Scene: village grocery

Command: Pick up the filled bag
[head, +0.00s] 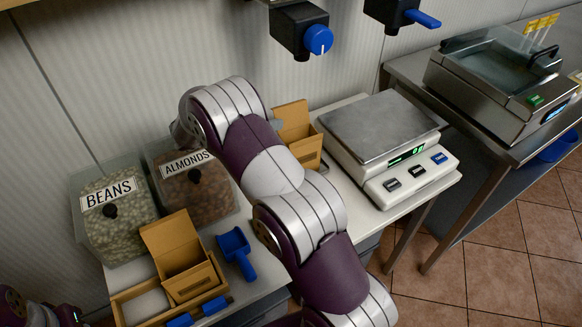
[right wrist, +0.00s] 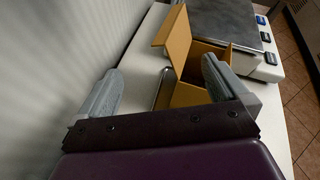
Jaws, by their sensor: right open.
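An upright brown bag or carton (head: 307,152) with a raised flap stands on the white counter, left of the scale; it also shows in the right wrist view (right wrist: 186,96). Its contents cannot be seen. A similar open one (head: 190,277) stands at the front left, beside the bins. My right gripper (right wrist: 160,70) is open, its fingers wide apart. In the right wrist view the right finger overlaps the bag's near side; whether they touch I cannot tell. In the head view my arm hides most of this gripper. Only part of my left arm shows at bottom left; its fingers are out of view.
A scale (head: 384,130) stands right of the bag. Bins of beans (head: 117,222) and almonds (head: 200,190) stand at left against the wall. A blue scoop (head: 237,250) lies before them. Blue-fitted dispensers (head: 300,32) hang above. A metal machine (head: 500,85) stands at right.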

